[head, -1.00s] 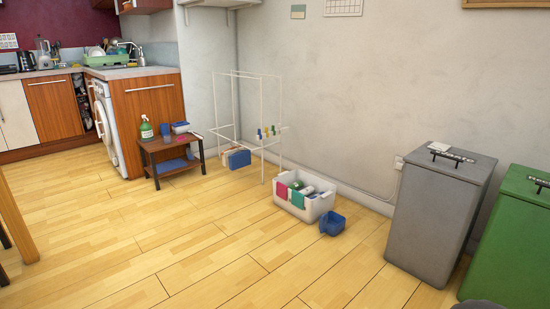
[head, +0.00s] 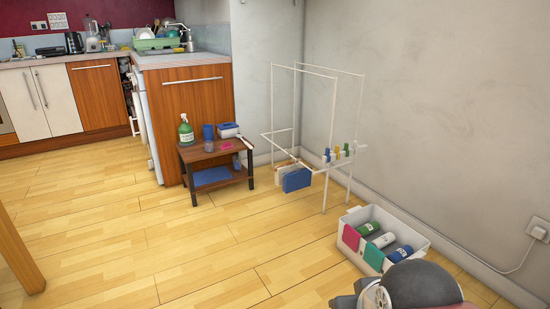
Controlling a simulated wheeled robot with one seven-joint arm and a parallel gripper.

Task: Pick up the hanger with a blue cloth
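A white wire drying rack (head: 328,133) stands against the wall, right of the low wooden table. A blue flat piece (head: 297,180), which looks like cloth, hangs low at the rack's left side, with a paler piece beside it. I cannot make out a separate hanger. Coloured pegs (head: 340,153) sit on the rack's right side. A grey rounded part of my arm shows at the bottom right; my gripper's fingers are not in view.
A white basket (head: 351,240) with several bottles and pink and green cloths over its rim stands before the rack. A wooden leg (head: 18,255) is at left. Middle floor is clear.

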